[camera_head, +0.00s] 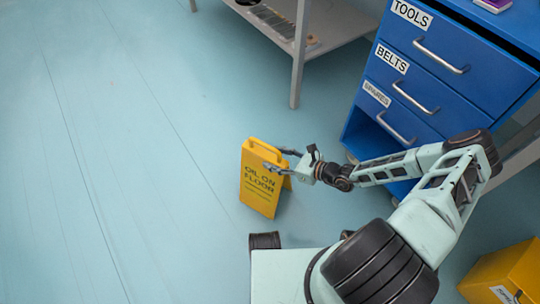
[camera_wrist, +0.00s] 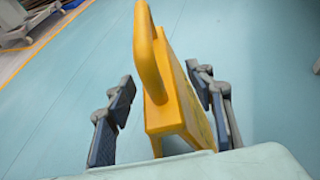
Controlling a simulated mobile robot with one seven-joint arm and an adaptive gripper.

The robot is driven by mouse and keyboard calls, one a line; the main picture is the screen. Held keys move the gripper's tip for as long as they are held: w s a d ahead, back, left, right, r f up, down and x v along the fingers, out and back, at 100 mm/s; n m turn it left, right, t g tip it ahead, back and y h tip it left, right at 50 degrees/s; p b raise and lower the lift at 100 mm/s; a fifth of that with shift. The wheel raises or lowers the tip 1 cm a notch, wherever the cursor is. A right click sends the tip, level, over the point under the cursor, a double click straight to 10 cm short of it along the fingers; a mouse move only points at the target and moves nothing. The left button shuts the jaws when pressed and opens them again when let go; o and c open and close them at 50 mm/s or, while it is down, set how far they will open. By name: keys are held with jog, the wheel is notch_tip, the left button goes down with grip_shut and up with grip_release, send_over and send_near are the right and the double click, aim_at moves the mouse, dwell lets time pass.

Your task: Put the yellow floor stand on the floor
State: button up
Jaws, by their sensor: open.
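The yellow floor stand (camera_head: 261,182) stands upright on the blue-green floor in the head view, with "OIL ON FLOOR" on its front panel. My gripper (camera_head: 287,164) is at the stand's upper right, by its handle. In the wrist view the stand's handle and top (camera_wrist: 158,75) lie between the two dark fingers of my gripper (camera_wrist: 165,105). The fingers are open, with a visible gap on the left side; the right finger is close to the stand, and I cannot tell if it touches. The stand's lower part is partly hidden in the wrist view.
A blue drawer cabinet (camera_head: 412,92) labelled TOOLS and BELTS stands to the right, beside my arm. A grey table with a lower shelf (camera_head: 335,30) is at the back. A yellow bin (camera_head: 500,272) is at the lower right. The floor (camera_head: 100,160) to the left is clear.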

jog(key=p+v, duration=0.1)
jog(key=v, duration=0.8)
jog(key=shift+p, duration=0.35)
jog(key=shift+s+d, duration=0.1)
jog(key=shift+s, duration=0.05)
